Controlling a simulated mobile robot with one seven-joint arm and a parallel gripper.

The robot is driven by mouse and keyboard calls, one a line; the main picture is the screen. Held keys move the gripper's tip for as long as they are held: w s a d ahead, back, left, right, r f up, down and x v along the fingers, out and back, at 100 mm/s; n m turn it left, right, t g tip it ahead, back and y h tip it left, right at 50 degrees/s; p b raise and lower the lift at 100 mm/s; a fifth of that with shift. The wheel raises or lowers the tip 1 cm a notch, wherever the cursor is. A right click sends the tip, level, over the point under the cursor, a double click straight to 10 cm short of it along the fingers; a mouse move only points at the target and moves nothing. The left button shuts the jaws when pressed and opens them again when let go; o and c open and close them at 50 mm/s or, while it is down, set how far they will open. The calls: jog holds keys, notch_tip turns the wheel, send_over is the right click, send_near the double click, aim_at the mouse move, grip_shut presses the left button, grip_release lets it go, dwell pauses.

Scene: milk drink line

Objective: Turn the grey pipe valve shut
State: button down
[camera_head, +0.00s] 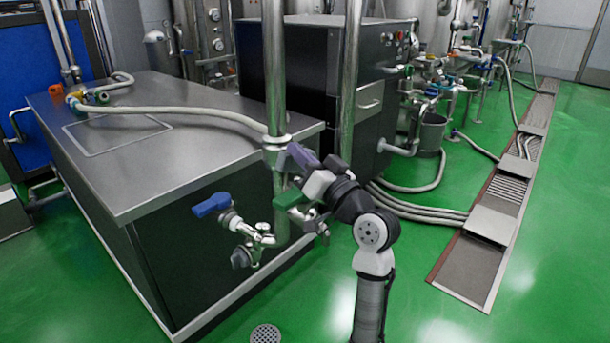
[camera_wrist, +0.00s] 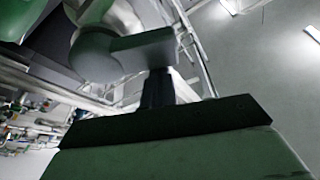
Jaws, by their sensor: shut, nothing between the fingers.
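A steel pipe fitting (camera_head: 258,236) stands out from the front of the steel-topped cabinet. It carries a blue lever handle (camera_head: 211,204) and, lower, a dark grey round knob (camera_head: 241,257). I cannot tell for sure which part is the grey pipe valve. My gripper (camera_head: 303,187) is shut and empty, beside the upright steel pipe, right of and above the grey knob and apart from it. A green piece and a purple piece show at its end; contact with the pipe cannot be told. The wrist view shows close, dark green shapes and no clear valve.
The cabinet top (camera_head: 160,150) bears a hose (camera_head: 180,111) leading to the upright pipe (camera_head: 273,80). A second upright pipe (camera_head: 349,90) stands close to my arm. Hoses (camera_head: 420,208) lie on the floor at right.

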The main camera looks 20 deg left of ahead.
jog(key=f+n+g+b, duration=0.1)
jog(key=n+b, duration=0.1)
jog(key=s+f+n+g+y+b, duration=0.1)
jog(key=n+b, duration=0.1)
jog(key=shift+a, duration=0.15)
jog(key=shift+s+a+f+n+b, duration=0.1)
jog(key=shift+s+n+b, duration=0.15)
jog(key=shift+b, duration=0.5)
